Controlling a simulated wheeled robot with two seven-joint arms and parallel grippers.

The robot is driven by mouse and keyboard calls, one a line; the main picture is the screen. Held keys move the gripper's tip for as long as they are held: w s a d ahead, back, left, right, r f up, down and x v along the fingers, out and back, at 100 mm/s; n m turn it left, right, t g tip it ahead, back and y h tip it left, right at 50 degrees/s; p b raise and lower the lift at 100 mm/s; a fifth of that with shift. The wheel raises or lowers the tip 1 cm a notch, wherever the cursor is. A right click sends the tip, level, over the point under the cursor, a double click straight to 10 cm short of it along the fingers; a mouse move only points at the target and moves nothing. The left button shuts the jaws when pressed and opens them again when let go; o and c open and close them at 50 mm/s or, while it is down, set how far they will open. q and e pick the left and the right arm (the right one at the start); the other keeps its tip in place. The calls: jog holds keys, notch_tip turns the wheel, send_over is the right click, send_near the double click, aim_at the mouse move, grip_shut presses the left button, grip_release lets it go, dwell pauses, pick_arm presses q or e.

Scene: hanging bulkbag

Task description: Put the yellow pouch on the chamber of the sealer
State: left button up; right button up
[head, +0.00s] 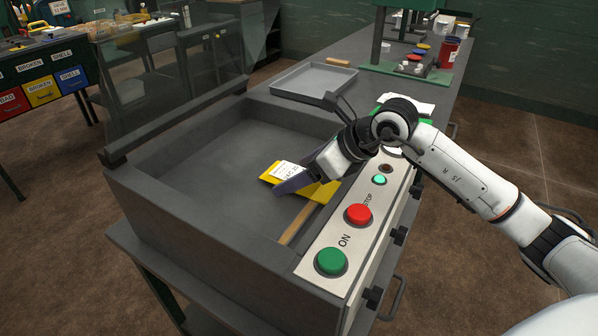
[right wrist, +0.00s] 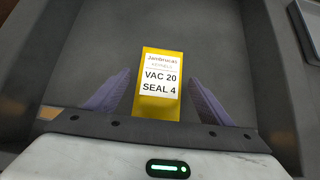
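The yellow pouch (head: 326,191) with a white label lies flat inside the open grey chamber of the sealer (head: 205,160), toward its right side and over part of a tan strip (head: 298,222). In the right wrist view the pouch (right wrist: 160,75) reads "VAC 20 SEAL 4". My right gripper (head: 291,183) is low over the pouch and hides its middle in the head view. Its two purple fingers (right wrist: 158,82) stand open on either side of the pouch, with small gaps showing. My left gripper is not in view.
The sealer's clear lid (head: 150,95) stands raised at the back left. The front panel carries a green ON button (head: 331,261) and a red STOP button (head: 358,215). A grey tray (head: 313,80) lies on the bench behind. The chamber's left floor is clear.

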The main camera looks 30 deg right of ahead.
jog(key=shift+r, duration=0.15)
jog(key=b+v, duration=0.1)
jog(key=v, duration=1)
jog(key=shift+d, duration=0.15)
jog(key=shift+s+r, duration=0.3)
jog(key=shift+d, duration=0.1)
